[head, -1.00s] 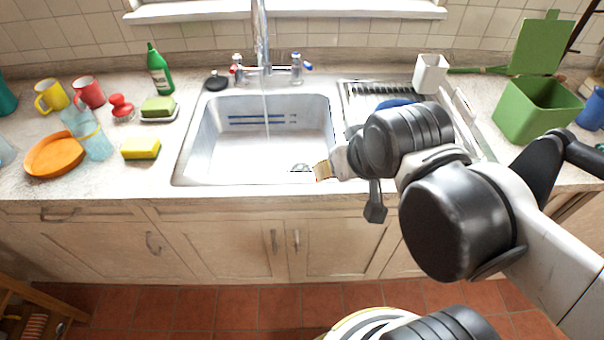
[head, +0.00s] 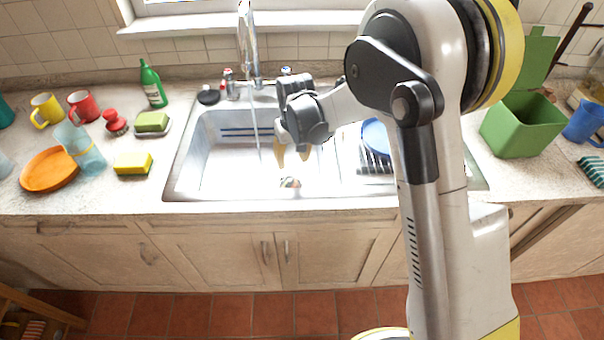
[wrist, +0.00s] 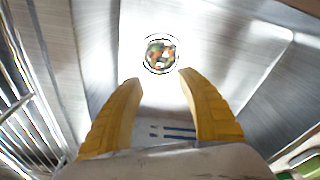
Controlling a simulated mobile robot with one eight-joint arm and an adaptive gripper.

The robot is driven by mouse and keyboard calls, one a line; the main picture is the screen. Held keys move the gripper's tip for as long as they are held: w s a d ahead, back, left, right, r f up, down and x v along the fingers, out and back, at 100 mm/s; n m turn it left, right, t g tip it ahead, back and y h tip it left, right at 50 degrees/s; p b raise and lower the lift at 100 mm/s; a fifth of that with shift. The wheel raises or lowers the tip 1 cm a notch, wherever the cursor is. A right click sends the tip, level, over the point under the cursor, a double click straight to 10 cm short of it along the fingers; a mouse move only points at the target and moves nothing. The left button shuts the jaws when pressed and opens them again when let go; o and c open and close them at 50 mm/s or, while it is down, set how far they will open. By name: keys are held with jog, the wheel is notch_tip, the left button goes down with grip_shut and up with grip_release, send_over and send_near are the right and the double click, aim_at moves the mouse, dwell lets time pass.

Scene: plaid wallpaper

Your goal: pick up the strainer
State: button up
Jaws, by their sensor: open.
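The strainer (head: 290,182) is a small round piece on the sink's bottom near its front edge. In the wrist view the strainer (wrist: 160,54) shows a bright rim and bits of orange, green and dark matter inside. My gripper (head: 292,155) is over the sink, above the strainer and apart from it. In the wrist view my gripper (wrist: 157,80) has two yellow fingers spread apart, with nothing between them. The strainer lies just beyond the fingertips, centred between them.
The steel sink (head: 177,178) has walls around the strainer. Water runs from the tap (head: 246,45) left of my gripper. The drainer with a blue plate (head: 376,138) is to the right. A yellow sponge (head: 133,163) and orange plate (head: 50,170) are left on the counter.

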aim_at(290, 179)
jog(key=f+b, duration=0.1)
jog(key=f, duration=0.3)
jog(key=w+f+b, duration=0.1)
jog(key=f+b, duration=0.1)
jog(key=f, duration=0.2)
jog(key=f+b, duration=0.1)
jog(key=f, duration=0.3)
jog(key=shift+w+a+f+b, duration=0.25)
jog(key=shift+w+a+b, duration=0.05)
jog(key=shift+a+b, duration=0.1)
jog(key=shift+r, duration=0.15)
grip_shut()
